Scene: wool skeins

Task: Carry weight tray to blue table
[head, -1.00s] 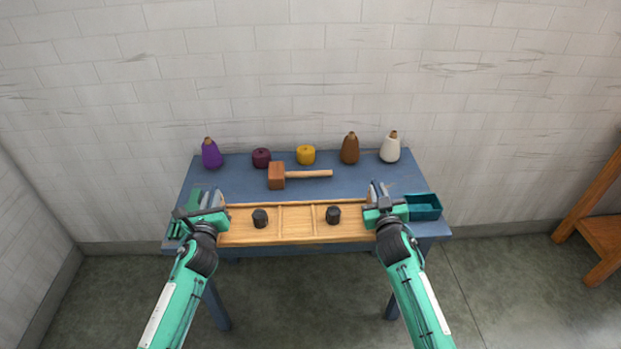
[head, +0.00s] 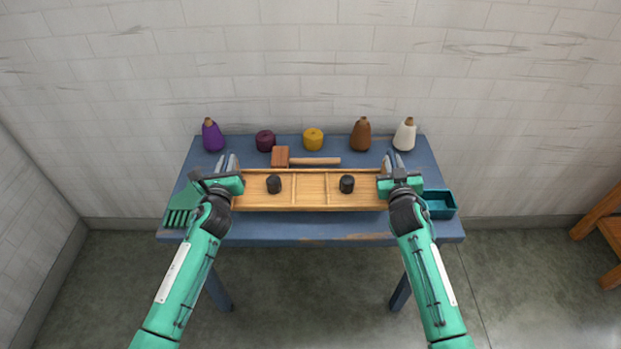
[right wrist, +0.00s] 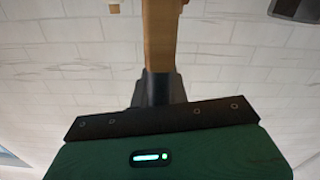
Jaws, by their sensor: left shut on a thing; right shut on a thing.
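The wooden weight tray (head: 311,204) has dividers and holds two black weights, one in the left compartment (head: 273,184) and one in the right (head: 347,184). In the head view it is over the front half of the blue table (head: 300,230); I cannot tell whether it touches the top. My left gripper (head: 230,172) is shut on the tray's left end. My right gripper (head: 391,170) is shut on its right end. In the right wrist view a wooden part of the tray (right wrist: 160,35) runs up from the jaws.
A wooden mallet (head: 312,160) lies just behind the tray. A teal bin (head: 440,204) stands at right, a green comb-like tool (head: 182,205) at left.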

